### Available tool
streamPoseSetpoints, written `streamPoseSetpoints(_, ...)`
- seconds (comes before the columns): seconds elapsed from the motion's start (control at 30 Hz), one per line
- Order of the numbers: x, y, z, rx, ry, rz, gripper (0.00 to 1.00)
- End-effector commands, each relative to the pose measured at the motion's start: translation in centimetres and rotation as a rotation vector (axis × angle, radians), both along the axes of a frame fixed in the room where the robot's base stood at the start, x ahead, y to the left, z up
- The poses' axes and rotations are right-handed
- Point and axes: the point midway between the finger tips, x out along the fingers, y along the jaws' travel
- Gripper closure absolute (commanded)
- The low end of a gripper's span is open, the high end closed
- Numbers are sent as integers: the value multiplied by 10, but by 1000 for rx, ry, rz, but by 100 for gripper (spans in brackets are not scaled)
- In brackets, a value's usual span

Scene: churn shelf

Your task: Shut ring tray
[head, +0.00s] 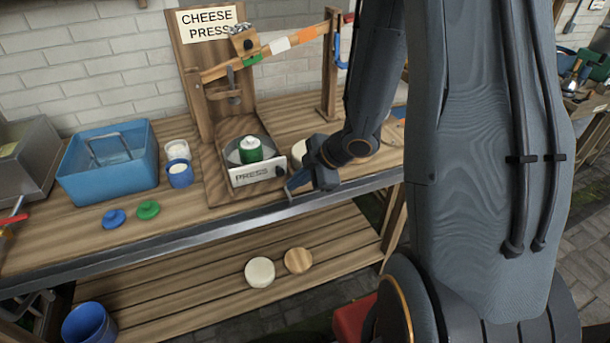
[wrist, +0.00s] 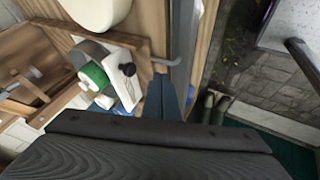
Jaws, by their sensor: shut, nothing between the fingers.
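The ring tray (head: 255,175) has a pale front marked PRESS and a small dark knob. It sits at the foot of the wooden press, near the bench's front edge. A green ring or mould with a white top (head: 250,150) stands upright in it. In the wrist view the tray front (wrist: 119,76) and the green piece (wrist: 96,76) show left of the fingers. My gripper (head: 291,191) is shut and empty, just right of the tray front. In the wrist view its fingertips (wrist: 164,90) point past the tray front. I cannot tell whether they touch it.
The press post and lever (head: 265,50) rise behind the tray. A blue tub (head: 75,180), a blue cup (head: 180,177), and blue and green lids (head: 148,210) lie to the left. A pale round cheese (head: 299,150) is behind my gripper. Open space lies before the bench edge.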

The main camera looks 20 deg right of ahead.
Motion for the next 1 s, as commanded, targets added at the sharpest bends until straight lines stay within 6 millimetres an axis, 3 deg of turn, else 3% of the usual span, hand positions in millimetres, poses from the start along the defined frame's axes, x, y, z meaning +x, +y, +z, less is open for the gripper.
streamPoseSetpoints(0.07,6,6,-12,1,2,2,100)
streamPoseSetpoints(0.2,27,5,-6,-2,-1,1,100)
streamPoseSetpoints(0.4,43,5,-6,-1,0,0,100)
streamPoseSetpoints(1.0,45,6,-7,0,1,1,100)
